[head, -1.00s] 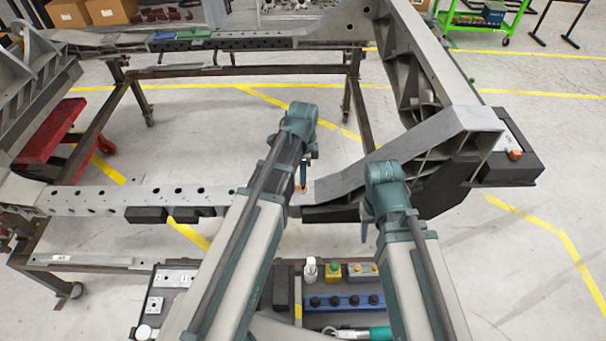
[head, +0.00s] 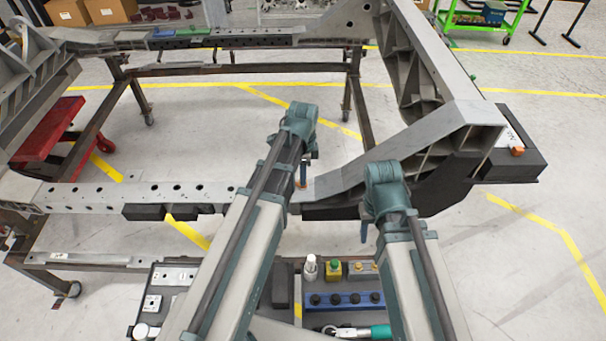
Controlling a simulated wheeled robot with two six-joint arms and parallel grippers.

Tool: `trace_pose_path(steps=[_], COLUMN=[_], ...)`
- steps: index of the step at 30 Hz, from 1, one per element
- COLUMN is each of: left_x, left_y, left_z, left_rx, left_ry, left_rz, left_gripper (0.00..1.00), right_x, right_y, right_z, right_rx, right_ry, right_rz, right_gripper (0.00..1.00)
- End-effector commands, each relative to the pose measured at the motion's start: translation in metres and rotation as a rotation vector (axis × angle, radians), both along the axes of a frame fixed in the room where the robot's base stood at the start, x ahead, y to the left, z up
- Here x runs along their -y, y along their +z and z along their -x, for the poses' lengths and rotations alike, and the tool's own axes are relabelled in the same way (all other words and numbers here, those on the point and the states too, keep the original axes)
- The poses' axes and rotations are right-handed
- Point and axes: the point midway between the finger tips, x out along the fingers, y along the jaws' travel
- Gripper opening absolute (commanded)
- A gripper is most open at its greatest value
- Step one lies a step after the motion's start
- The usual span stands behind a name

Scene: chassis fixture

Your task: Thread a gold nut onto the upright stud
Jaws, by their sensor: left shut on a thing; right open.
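My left gripper (head: 302,181) is at the inner end of the perforated chassis rail, just left of the angled grey beam. It points down and is shut on a small orange-gold piece, which looks like a gold nut (head: 298,184) but is mostly hidden by the fingers and wrist. The upright stud cannot be made out; the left gripper and arm cover that spot. My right gripper (head: 364,233) hangs in front of the beam, open and apart from the chassis; its fingers are mostly hidden behind its wrist. Small gold pieces (head: 366,266) sit on a block on the tray below.
The perforated rail (head: 160,195) runs left and the angled beam (head: 400,140) rises right. The tray holds a blue block with black knobs (head: 345,301), a white bottle (head: 310,267), a yellow-green item (head: 334,268) and a teal-handled tool (head: 378,331). Floor shows inside the frame.

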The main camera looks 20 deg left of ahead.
Motion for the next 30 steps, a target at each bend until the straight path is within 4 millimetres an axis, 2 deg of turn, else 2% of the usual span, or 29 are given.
trace_pose_path(steps=[8,24,30], left_x=[0.0006,0.0007,0.0008], left_y=[-0.0011,-0.0018,-0.0019], left_z=[0.0019,0.0028,0.0031], left_rx=[-0.004,-0.005,-0.006], left_ry=[0.052,0.793,0.900], left_rz=[0.001,0.003,0.002], left_gripper=[0.00,0.00,0.00], right_x=[0.0000,0.0000,0.0000], right_y=[-0.0011,-0.0018,-0.0019], right_z=[0.0000,0.0000,-0.0001], right_rx=[0.000,0.000,0.000], right_ry=[0.000,0.000,0.000], right_rz=[0.000,0.000,0.000], right_gripper=[0.50,0.50,0.50])
